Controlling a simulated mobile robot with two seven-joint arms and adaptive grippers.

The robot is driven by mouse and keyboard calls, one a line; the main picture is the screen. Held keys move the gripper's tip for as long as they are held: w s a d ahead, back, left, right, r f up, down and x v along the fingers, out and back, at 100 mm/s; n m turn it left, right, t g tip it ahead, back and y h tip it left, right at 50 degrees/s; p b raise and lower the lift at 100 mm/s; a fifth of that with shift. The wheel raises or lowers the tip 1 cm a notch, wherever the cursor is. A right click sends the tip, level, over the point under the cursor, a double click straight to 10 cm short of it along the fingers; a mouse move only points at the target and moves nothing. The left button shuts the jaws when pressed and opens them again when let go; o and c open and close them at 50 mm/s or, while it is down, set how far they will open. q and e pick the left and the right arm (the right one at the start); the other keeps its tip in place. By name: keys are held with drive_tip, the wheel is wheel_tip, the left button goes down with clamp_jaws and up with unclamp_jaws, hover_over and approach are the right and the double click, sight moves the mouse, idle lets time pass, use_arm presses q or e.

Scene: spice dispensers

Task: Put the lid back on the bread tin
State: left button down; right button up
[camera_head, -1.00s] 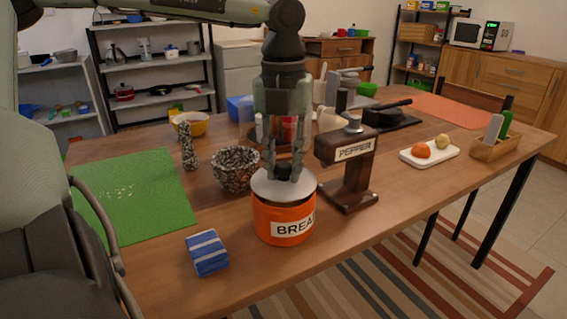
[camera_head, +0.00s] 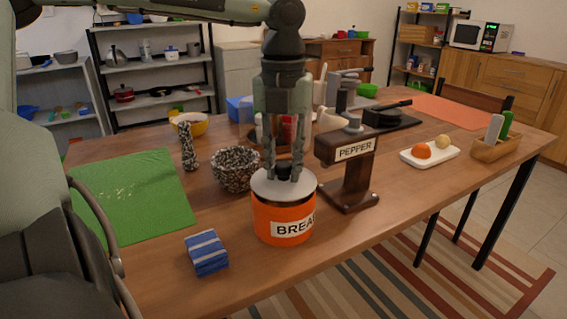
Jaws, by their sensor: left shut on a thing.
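The orange bread tin (camera_head: 270,222), labelled "BREAD", stands upright near the front edge of the wooden table. Its grey round lid (camera_head: 262,188) sits over the tin's mouth, with a dark band showing below its rim. I cannot tell whether it is fully seated. My left gripper (camera_head: 284,174) points straight down from above, its fingers shut on the dark knob of the lid. My right gripper is not in view.
The wooden pepper dispenser (camera_head: 350,190) stands close to the tin's right. A speckled mortar (camera_head: 236,172) is just behind left, and a blue striped cloth (camera_head: 206,252) lies in front left. A green mat (camera_head: 130,197) covers the table's left.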

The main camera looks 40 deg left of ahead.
sight(283, 164)
use_arm(q)
drive_tip(key=shift+f+b, duration=0.5)
drive_tip(key=shift+b, duration=0.4)
idle(0.7)
idle(0.3)
drive_tip(key=c, duration=1.2)
unclamp_jaws()
wheel_tip(283, 164, up, 12)
